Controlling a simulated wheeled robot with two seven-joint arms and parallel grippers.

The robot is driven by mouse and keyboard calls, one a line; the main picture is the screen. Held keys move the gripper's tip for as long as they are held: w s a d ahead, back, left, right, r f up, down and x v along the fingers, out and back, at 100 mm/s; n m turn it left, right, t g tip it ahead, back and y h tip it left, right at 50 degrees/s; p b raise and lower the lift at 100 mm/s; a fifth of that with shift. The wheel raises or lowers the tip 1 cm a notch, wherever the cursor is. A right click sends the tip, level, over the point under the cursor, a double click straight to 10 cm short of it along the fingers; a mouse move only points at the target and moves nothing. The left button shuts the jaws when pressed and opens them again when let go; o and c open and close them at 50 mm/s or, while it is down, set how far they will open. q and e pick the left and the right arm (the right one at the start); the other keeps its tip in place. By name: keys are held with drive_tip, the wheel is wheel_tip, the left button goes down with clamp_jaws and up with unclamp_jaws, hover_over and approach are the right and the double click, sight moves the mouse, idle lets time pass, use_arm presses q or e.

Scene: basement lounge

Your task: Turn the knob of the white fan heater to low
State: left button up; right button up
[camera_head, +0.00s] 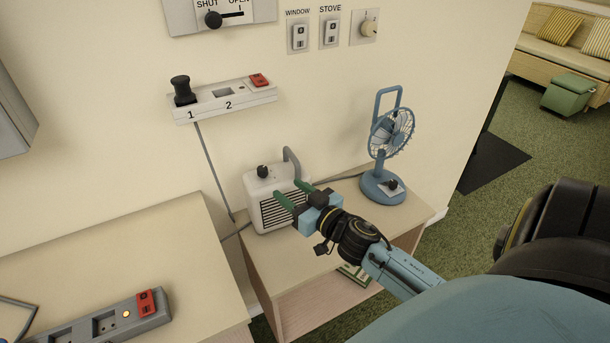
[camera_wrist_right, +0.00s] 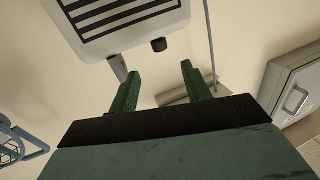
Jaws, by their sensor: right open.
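The white fan heater (camera_head: 258,185) stands on the low wooden table against the wall, with a dark slatted grille and a grey handle. Its black knob (camera_head: 263,171) sits on top; which setting it points to is too small to tell. My right gripper (camera_head: 289,191) is open, its two green fingers in front of the heater, partly covering the grille. In the wrist view the heater (camera_wrist_right: 115,42) appears upside down above the fingers. The knob (camera_wrist_right: 159,44) shows there beyond the gap between the open fingertips (camera_wrist_right: 160,70), apart from both. My left gripper is not in view.
A blue desk fan (camera_head: 383,187) stands right of the heater on the low table (camera_head: 300,262). A wall socket strip (camera_head: 215,102) with a black plug hangs above. A grey power strip (camera_head: 90,325) lies on the nearer left table. Cords run behind the heater.

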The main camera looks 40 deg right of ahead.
drive_tip(key=shift+s, duration=2.15)
